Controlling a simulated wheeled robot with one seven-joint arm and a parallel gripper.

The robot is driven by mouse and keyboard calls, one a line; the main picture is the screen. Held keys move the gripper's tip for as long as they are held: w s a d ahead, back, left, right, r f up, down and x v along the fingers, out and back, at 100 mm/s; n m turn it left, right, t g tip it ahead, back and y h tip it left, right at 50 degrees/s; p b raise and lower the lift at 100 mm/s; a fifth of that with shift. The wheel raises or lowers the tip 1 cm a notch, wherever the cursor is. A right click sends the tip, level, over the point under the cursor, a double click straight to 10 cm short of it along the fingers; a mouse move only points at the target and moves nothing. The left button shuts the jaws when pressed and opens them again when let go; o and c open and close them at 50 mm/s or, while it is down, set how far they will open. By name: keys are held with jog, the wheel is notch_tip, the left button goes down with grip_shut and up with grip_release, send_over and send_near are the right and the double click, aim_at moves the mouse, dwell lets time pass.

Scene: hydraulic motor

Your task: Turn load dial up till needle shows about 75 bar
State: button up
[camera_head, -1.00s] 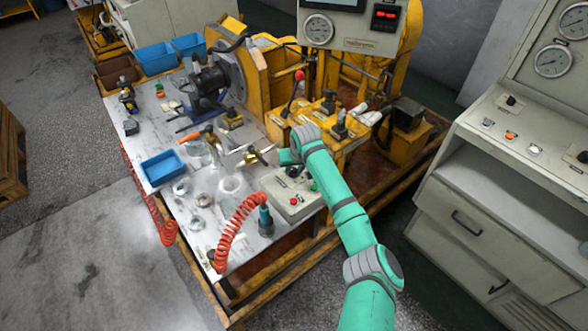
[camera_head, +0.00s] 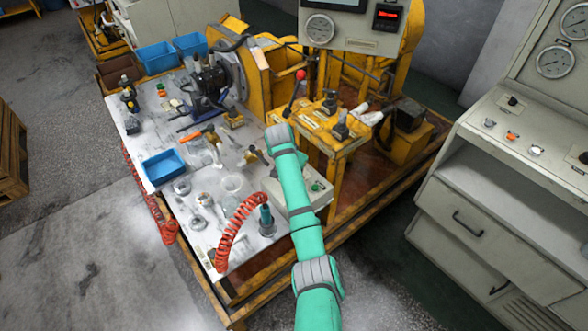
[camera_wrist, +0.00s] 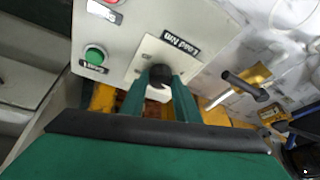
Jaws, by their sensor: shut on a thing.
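The load dial (camera_wrist: 160,75) is a small black knob on a pale plate with an upside-down "Load" label in the wrist view. My gripper (camera_wrist: 159,88) has its two green fingers closed on either side of the dial. In the head view the dial and fingertips are hidden behind my wrist, over the grey control box (camera_head: 322,198). A round white gauge (camera_head: 319,29) is on the panel at the top. Its needle is too small to read.
A green button (camera_wrist: 95,55) is beside the dial plate. The grey cabinet (camera_head: 470,215) with more gauges stands right.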

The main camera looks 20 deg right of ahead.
jog(key=shift+w+a+m+g+h, duration=0.15)
jog(key=shift+m+g+h, duration=0.25)
jog(key=shift+m, duration=1.2)
jog(key=o, duration=1)
jog(key=shift+o, duration=0.2)
jog(key=shift+r, duration=0.1)
jog(key=v, duration=1)
jog(key=shift+r, duration=0.3)
